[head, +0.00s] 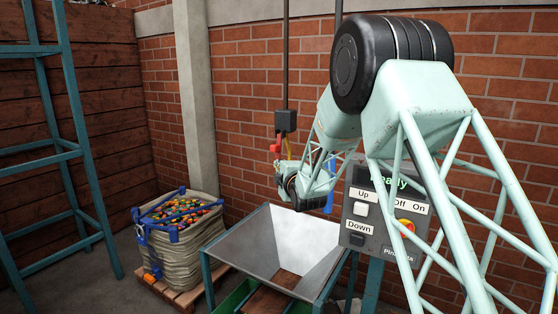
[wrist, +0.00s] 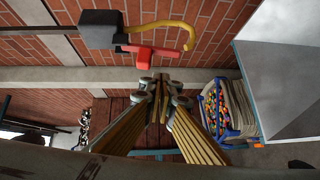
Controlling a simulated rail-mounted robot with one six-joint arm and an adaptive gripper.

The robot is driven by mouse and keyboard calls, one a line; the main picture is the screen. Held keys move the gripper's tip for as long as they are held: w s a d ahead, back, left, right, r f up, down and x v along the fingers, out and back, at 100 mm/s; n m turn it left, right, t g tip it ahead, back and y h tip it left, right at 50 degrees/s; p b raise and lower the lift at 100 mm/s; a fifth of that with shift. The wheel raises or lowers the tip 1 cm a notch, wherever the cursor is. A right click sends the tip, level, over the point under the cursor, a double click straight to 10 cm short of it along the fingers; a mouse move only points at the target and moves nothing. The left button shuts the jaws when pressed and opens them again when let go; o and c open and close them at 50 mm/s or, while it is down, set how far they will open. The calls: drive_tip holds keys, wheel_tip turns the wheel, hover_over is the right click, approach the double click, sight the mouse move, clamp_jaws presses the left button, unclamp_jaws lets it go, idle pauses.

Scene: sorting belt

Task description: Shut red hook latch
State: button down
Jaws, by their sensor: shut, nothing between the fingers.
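The red latch (head: 276,147) shows in the head view just under a dark hook block (head: 286,121) that hangs from a rod. In the wrist view the red latch (wrist: 152,51) lies roughly level across the space beneath the curved yellow hook (wrist: 189,34) and the dark block (wrist: 100,30). I cannot tell whether the latch meets the hook's tip. My gripper (wrist: 160,82) is shut and empty, with its tips just below the latch in the picture. Whether they touch it is unclear. In the head view my arm's end hides the fingers in part.
A metal hopper (head: 262,246) stands below my arm. A bulk bag of colourful pieces (head: 176,207) sits on a pallet at left. A control panel (head: 385,215) with buttons is at right. A brick wall (head: 245,100) is close behind; a teal frame (head: 65,150) stands at left.

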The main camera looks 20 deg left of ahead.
sight(279, 157)
drive_tip(key=x, duration=0.3)
drive_tip(key=d+x, duration=0.1)
drive_tip(key=x, duration=0.3)
drive_tip(key=w+x, duration=0.1)
drive_tip(key=x, duration=0.3)
drive_tip(key=shift+d+f, duration=0.15)
drive_tip(key=shift+d, duration=0.1)
drive_tip(key=shift+w+f, duration=0.1)
drive_tip(key=shift+w, duration=0.6)
drive_tip(key=shift+w+d+f+b, duration=0.1)
drive_tip(key=shift+w+f+b, duration=0.1)
drive_tip(key=shift+b, duration=0.5)
drive_tip(key=b, duration=0.2)
drive_tip(key=w+n+b, duration=0.1)
drive_tip(key=b, duration=0.1)
drive_tip(key=shift+d+f+t+y, duration=0.1)
drive_tip(key=shift+f+t+y, duration=0.2)
drive_tip(key=shift+t, duration=0.1)
drive_tip(key=shift+w+r+b, duration=0.1)
drive_tip(key=shift+r+b, duration=0.05)
drive_tip(key=shift+b, duration=0.4)
